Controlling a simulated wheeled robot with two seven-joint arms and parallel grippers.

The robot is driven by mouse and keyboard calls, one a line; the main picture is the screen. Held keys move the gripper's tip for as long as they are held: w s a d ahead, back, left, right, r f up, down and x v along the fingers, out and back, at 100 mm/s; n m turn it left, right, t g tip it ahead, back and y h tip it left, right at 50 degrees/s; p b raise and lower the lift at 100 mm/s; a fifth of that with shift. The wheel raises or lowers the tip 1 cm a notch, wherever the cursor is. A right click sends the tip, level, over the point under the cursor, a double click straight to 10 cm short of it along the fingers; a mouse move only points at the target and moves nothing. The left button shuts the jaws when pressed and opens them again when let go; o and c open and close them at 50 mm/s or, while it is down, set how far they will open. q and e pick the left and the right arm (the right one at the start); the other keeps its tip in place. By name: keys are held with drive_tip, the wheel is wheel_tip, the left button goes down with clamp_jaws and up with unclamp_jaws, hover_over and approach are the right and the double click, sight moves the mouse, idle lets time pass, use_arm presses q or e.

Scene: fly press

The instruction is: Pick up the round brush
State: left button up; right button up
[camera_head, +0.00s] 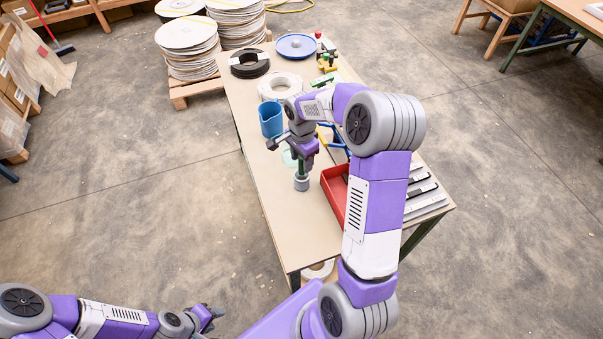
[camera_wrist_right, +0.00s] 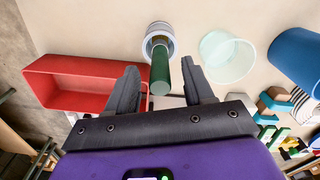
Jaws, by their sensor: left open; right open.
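The round brush (camera_head: 301,183) stands upright on the table, with a grey round head at the bottom and a green handle on top. In the right wrist view, its green handle (camera_wrist_right: 160,73) points up toward the camera. My right gripper (camera_head: 291,150) is open just above the brush. In the wrist view, the right gripper's fingertips (camera_wrist_right: 160,80) lie on either side of the handle, with a visible gap at each side. My left gripper (camera_head: 209,316) is open and empty, low at the left, away from the table.
A red bin (camera_head: 334,196) stands right of the brush in the head view. A clear greenish cup (camera_wrist_right: 228,57) and a blue container (camera_head: 271,120) stand close by. Cable coils (camera_head: 250,63) lie at the far end. The table's near left part is bare.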

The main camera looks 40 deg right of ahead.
wheel_tip(320, 180, down, 3)
drive_tip(key=shift+r, duration=0.2)
clamp_jaws()
drive_tip(key=shift+r, duration=0.2)
wheel_tip(320, 180, up, 10)
drive_tip(key=shift+f+p, duration=0.1)
drive_tip(key=shift+p, duration=0.7)
